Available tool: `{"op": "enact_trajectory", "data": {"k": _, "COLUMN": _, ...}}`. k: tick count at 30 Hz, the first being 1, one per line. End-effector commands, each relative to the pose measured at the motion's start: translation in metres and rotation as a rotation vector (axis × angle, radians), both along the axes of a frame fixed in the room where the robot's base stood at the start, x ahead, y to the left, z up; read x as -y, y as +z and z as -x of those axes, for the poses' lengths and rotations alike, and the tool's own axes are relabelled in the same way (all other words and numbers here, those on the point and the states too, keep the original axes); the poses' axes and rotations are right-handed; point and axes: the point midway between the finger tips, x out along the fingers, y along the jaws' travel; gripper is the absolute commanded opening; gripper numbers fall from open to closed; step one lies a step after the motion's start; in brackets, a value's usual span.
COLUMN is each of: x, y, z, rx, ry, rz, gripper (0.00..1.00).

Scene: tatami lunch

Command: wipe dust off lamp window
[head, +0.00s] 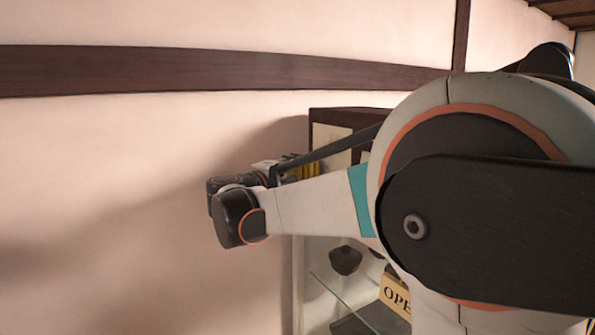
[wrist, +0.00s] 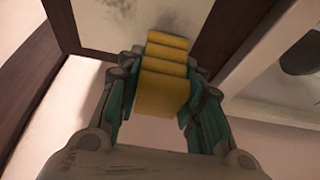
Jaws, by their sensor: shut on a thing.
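My gripper (wrist: 163,72) is shut on a yellow ridged block (wrist: 163,95), which looks like a sponge, with a teal-lined finger on each side. In the head view the yellow block (head: 314,169) shows only partly, behind my arm. The lamp window (wrist: 115,22) is a pale panel in a dark wooden frame, with grey dust smudges near the top of the wrist view. The block's far end overlaps the panel's lower right part in that view; I cannot tell whether it touches. In the head view the lamp window (head: 329,134) is mostly hidden by my arm.
Below the lamp stands a display case with a glass shelf (head: 340,297), a dark pot (head: 345,260) and a sign reading "OPE" (head: 395,296), partly covered by my arm. A dark beam (head: 200,72) crosses the pale wall. The wall area at left is clear.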

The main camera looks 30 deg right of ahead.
Motion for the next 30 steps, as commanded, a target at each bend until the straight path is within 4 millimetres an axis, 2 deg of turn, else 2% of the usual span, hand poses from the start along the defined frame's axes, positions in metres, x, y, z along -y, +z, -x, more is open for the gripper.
{"op": "enact_trajectory", "data": {"k": 30, "x": 0.017, "y": 0.0, "z": -0.001, "rx": 0.0, "ry": 0.0, "rz": 0.0, "gripper": 0.15}}
